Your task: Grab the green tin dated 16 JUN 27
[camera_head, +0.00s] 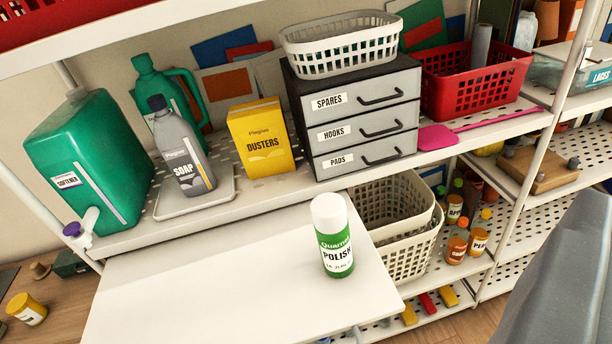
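A green tin with a white cap, marked POLISH (334,240), stands upright on a white pull-out board (200,290) in front of the shelf. A line of small print sits under the word POLISH, but it is too small to read surely, so I cannot confirm a date of 16 JUN 27. No other tin like it is clear in view. I see no gripper fingers in this view, and nothing touches the tin. A large grey shape at the lower right edge looks like part of my own body.
Behind the board are a green SOFTENER container (90,160), a SOAP bottle (182,150), a yellow DUSTERS box (262,140) and grey drawers (360,112). A cream basket (410,256) stands low, just right of the board. The board left of the tin is clear.

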